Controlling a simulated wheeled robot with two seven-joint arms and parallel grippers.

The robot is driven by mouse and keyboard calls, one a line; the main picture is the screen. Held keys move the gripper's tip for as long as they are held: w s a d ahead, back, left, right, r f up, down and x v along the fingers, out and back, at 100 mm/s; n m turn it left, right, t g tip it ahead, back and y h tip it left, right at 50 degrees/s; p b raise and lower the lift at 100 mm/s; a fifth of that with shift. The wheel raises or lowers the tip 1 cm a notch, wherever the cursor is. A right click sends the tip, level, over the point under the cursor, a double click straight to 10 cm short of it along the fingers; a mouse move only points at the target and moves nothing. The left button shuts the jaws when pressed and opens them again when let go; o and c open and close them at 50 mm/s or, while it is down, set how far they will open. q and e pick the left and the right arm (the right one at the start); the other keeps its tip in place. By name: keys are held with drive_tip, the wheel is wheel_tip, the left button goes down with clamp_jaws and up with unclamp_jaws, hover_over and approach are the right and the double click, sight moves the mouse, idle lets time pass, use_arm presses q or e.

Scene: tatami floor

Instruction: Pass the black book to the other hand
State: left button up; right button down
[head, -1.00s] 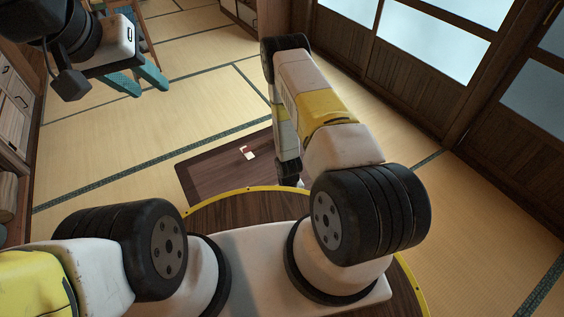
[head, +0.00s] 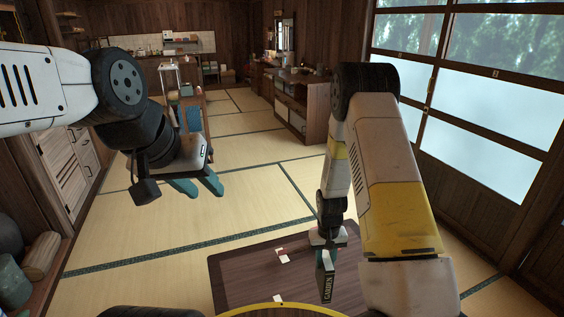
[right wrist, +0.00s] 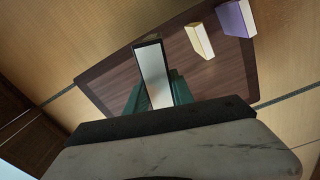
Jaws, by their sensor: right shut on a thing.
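The black book (head: 326,284) has "GARDEN" in pale letters on its spine. It hangs upright below my right gripper (head: 325,258), which is shut on it above the low table. In the right wrist view the book (right wrist: 153,75) shows as a dark-edged pale slab between the teal fingers (right wrist: 153,92). My left gripper (head: 198,187) is at the left in the head view, with its two teal fingers apart and nothing between them. It is well away from the book.
The low dark table (head: 235,270) stands on the tatami. In the right wrist view a cream-coloured block (right wrist: 199,40) and a purple book-like block (right wrist: 236,18) lie on it. Shelves stand at the left, cabinets (head: 300,108) at the back; open floor lies between.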

wheel_tip(320, 180, up, 14)
drive_tip(key=d+r+m, duration=0.1)
use_arm(q)
drive_tip(key=shift+o, duration=2)
drive_tip(key=shift+w+d, duration=0.1)
drive_tip(key=shift+w, duration=0.05)
drive_tip(key=w+d+f+n+t+h, duration=0.1)
drive_tip(key=w+d+f+t, duration=0.15)
drive_tip(key=w+d, duration=0.6)
drive_tip(key=w+d+f+t, duration=0.2)
drive_tip(key=w+d+f, duration=0.25)
drive_tip(key=w, duration=0.75)
drive_tip(key=w+f+n+t+y, duration=0.25)
drive_tip(key=f+y, duration=0.35)
drive_tip(key=f, duration=0.9)
drive_tip(key=x, duration=1.2)
drive_tip(key=shift+w+d+r, duration=0.25)
drive_tip(key=shift+w+d, duration=0.05)
drive_tip(key=shift+d, duration=0.05)
use_arm(e)
drive_tip(key=w+a+r+n, duration=0.1)
drive_tip(key=w+a+r, duration=0.1)
drive_tip(key=w+a, duration=0.6)
drive_tip(key=w+a+r+n, duration=0.1)
drive_tip(key=w+a+r, duration=0.2)
drive_tip(key=w+a, duration=0.6)
drive_tip(key=shift+a+r, duration=0.2)
drive_tip(key=shift+a, duration=0.6)
